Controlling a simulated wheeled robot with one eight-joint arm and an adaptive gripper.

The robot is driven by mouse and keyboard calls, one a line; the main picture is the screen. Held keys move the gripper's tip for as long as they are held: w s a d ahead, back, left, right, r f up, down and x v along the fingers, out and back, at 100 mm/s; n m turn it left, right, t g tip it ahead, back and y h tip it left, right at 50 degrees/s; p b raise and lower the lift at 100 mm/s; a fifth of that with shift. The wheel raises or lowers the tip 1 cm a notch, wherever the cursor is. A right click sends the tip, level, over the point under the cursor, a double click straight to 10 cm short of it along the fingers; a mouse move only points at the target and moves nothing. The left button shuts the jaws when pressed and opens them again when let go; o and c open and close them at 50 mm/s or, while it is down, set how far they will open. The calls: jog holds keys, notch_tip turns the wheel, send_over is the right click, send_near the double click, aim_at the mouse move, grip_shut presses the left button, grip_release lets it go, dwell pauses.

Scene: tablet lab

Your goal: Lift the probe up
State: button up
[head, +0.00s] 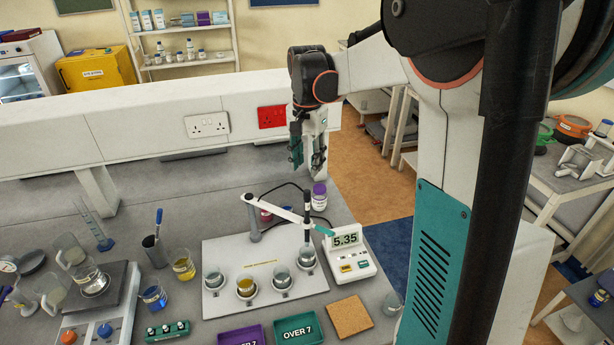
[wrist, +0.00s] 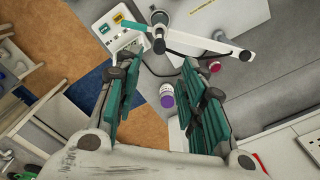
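The probe (head: 307,217) is an upright dark rod held at the end of a white stand arm (head: 281,208) with a teal tip. Its lower end is in or just over the rightmost beaker (head: 307,257) on a white board. In the wrist view the probe (wrist: 159,33) is seen from above, beyond my fingertips. My gripper (head: 307,163) is open and empty, pointing down above the back of the bench, behind and above the probe. In the wrist view its teal-padded fingers (wrist: 158,80) stand wide apart, with a purple-capped bottle (wrist: 167,101) below the gap.
A meter (head: 348,252) reading 5.35 stands right of the probe. Several beakers sit on the white board (head: 225,308). The purple-capped bottle (head: 319,197) and a red-capped one (head: 266,214) stand behind the probe. A white raised ledge (head: 150,115) runs along the bench's back.

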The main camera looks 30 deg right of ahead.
notch_tip(320, 180, up, 2)
jog(key=shift+r, duration=0.15)
dwell(0.5)
